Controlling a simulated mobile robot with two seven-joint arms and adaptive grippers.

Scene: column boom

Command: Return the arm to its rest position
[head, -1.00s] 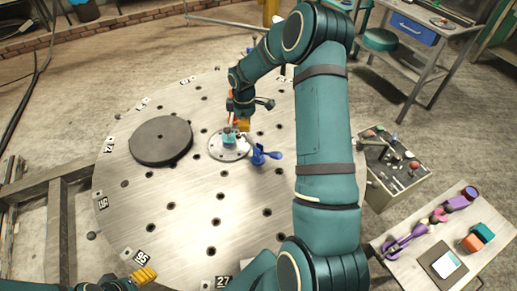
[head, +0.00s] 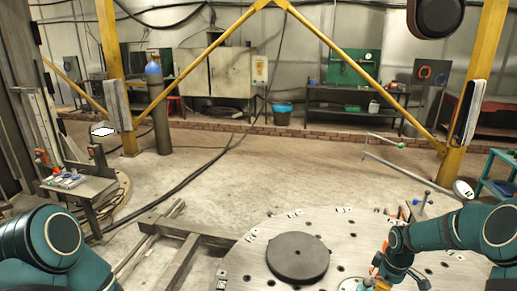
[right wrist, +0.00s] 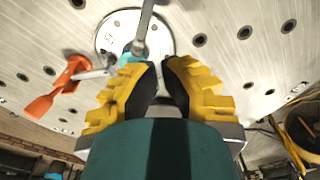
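My right arm reaches in from the right in the head view, over the round metal table (head: 355,228). Its gripper (head: 376,284) is at the bottom edge, partly cut off. In the right wrist view the yellow fingers (right wrist: 160,66) stand a narrow gap apart with nothing seen between them. A round grey flange (right wrist: 112,38) with a rod and a teal piece lies beyond the fingertips. An orange-handled tool (right wrist: 50,98) is left of them. Only a teal joint of my left arm shows at bottom left in the head view; its gripper is out of view.
A dark disc (head: 298,257) lies on the round table. A bench with small parts (head: 80,188) stands at left. Yellow posts (head: 472,110), a gas cylinder (head: 158,110) and a blue bucket (head: 283,114) are farther back. The floor between is mostly open.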

